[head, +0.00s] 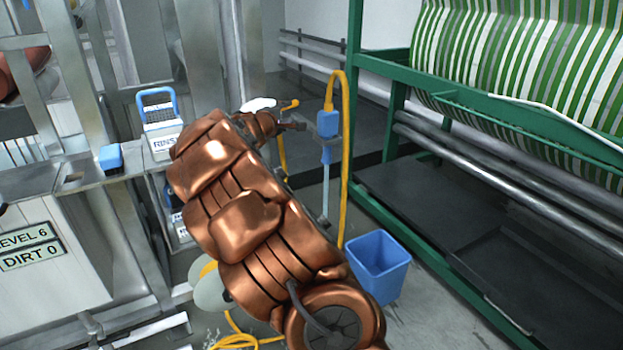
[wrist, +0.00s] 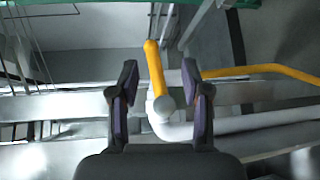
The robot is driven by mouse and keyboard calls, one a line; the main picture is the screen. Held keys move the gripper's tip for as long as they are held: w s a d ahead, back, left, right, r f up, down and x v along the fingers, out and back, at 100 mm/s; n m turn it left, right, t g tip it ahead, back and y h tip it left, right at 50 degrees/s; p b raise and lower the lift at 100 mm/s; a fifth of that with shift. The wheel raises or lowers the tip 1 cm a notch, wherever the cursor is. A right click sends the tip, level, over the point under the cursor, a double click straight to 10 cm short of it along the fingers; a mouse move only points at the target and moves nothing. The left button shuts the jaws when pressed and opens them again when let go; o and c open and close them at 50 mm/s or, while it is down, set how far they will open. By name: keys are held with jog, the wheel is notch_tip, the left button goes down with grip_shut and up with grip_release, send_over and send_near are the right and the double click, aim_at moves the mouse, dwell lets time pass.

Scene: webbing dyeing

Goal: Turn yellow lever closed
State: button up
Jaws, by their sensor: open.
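The yellow lever (wrist: 154,66) shows in the wrist view as a short bar on a white pipe fitting (wrist: 163,108). It points up and slightly left in that picture. My gripper (wrist: 160,76) is open, with one dark finger on each side of the lever and visible gaps to both. I cannot tell how deep the lever sits between the fingers. In the head view the yellow lever (head: 290,104) shows just beyond my gripper (head: 292,126), and my copper arm hides much of the area below it.
A yellow hose (head: 345,160) with a blue spray nozzle (head: 328,122) hangs just right of the lever. A blue bucket (head: 379,262) stands on the floor. The green frame (head: 440,85) with striped webbing is at right. A rinse container (head: 160,125) stands on a shelf at left.

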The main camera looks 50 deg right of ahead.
jog(key=s+a+f+m+g+y+b, duration=0.1)
jog(key=s+a+f+m+g+b, duration=0.1)
jog(key=s, duration=0.7)
jog(key=s+a+f+m+g+y+b, duration=0.2)
jog(key=s+a+f+m+g, duration=0.1)
jog(key=s+a, duration=0.4)
jog(key=shift+s+a+f+m, duration=0.4)
jog(key=shift+s+f+m, duration=0.4)
jog(key=shift+s+f, duration=0.55)
